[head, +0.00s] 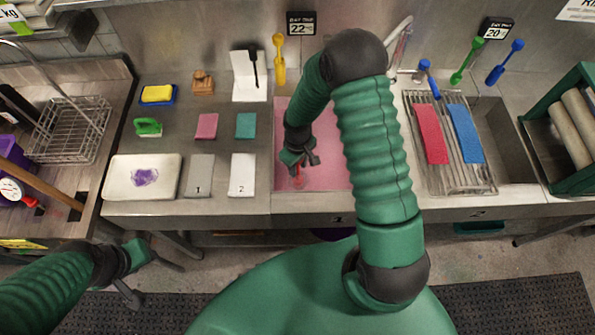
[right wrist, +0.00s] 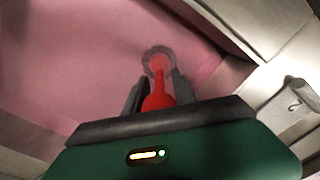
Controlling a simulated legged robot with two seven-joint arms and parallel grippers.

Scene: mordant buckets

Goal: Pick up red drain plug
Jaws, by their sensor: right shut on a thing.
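The red drain plug (head: 298,179) shows as a small red shape at the near edge of the pink-filled sink (head: 325,181). My right gripper (head: 304,161) reaches down over it. In the right wrist view, the plug's red knob (right wrist: 159,100) sits between the two fingers of my right gripper (right wrist: 158,88), which is shut on it. The plug's far end is round and has a pale ring around it in the pink liquid. I cannot tell whether it is seated in the drain. My left gripper (head: 157,281) is open and empty in front of the counter.
A white tray with a purple stain (head: 116,186) and cards marked 1 (head: 200,172) and 2 (head: 242,171) lie left of the sink. A rack (head: 447,174) with red and blue strips stands to the right. My right arm hides part of the sink.

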